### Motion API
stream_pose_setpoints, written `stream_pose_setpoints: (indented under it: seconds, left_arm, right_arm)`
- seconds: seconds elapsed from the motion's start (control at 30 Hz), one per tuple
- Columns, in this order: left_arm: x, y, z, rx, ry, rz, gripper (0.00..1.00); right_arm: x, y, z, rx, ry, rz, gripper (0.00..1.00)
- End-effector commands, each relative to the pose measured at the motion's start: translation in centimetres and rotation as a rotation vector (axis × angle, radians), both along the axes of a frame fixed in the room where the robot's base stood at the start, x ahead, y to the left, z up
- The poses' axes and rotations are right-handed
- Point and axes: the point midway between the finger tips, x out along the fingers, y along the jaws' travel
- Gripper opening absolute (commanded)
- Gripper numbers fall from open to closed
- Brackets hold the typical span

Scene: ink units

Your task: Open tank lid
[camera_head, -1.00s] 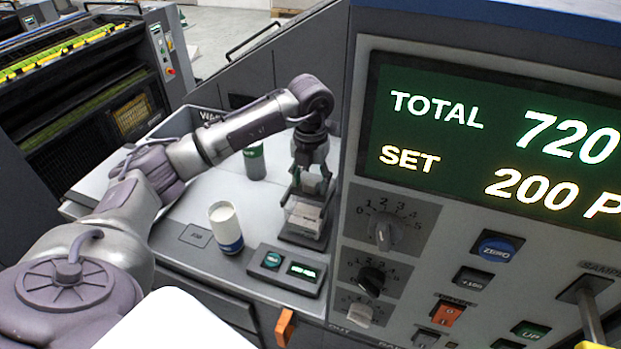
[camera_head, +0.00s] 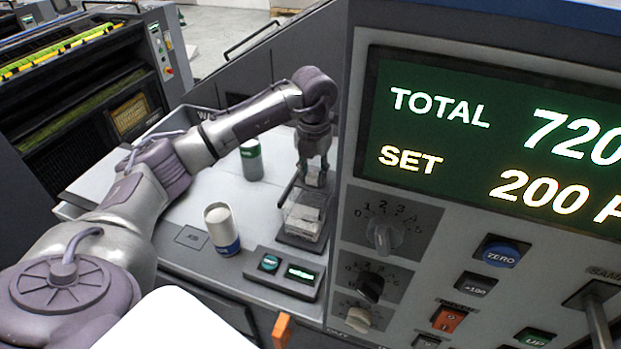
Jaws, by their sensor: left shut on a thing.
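The tank (camera_head: 302,222) is a small clear box on a dark base, on the light worktop left of the big display panel. My left gripper (camera_head: 314,178) points down over the tank's far side. Its fingers are shut on the tank lid, with a small pale piece showing between them. A dark slanting edge (camera_head: 288,190) rises at the tank's left and seems to be part of the lid. How far the lid stands open is hard to tell, as it is small and partly behind the fingers. My right gripper is not in view.
A white canister with a blue base (camera_head: 221,229) and a green and white canister (camera_head: 251,160) stand left of the tank. A small console with a lit screen (camera_head: 287,272) sits in front. The display panel (camera_head: 440,120) rises close at the right.

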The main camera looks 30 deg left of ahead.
Motion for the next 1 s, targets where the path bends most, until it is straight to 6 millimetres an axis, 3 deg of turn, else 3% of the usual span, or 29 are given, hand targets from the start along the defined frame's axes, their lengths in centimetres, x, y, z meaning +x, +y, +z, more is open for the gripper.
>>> stream_pose_setpoints:
  seconds: [0.27, 0.3, 0.47, 0.77, 1.0]
  left_arm:
    - [0.5, 0.2, 0.2, 0.0, -0.007, 0.002, 0.0]
    - [0.5, 0.2, 0.2, 0.0, -0.007, 0.002, 0.35]
    - [0.4, 0.1, 0.2, -0.001, -0.005, 0.001, 0.58]
    - [0.4, 0.1, 0.3, -0.001, -0.004, 0.001, 0.58]
    - [0.5, 0.1, 3.6, 0.0, -0.008, 0.0, 0.58]
  right_arm:
    - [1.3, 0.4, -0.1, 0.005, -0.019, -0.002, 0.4]
    - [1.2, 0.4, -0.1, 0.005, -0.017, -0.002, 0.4]
    - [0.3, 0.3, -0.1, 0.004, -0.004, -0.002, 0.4]
    - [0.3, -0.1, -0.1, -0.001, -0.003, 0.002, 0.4]
    - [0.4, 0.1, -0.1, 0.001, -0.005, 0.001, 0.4]
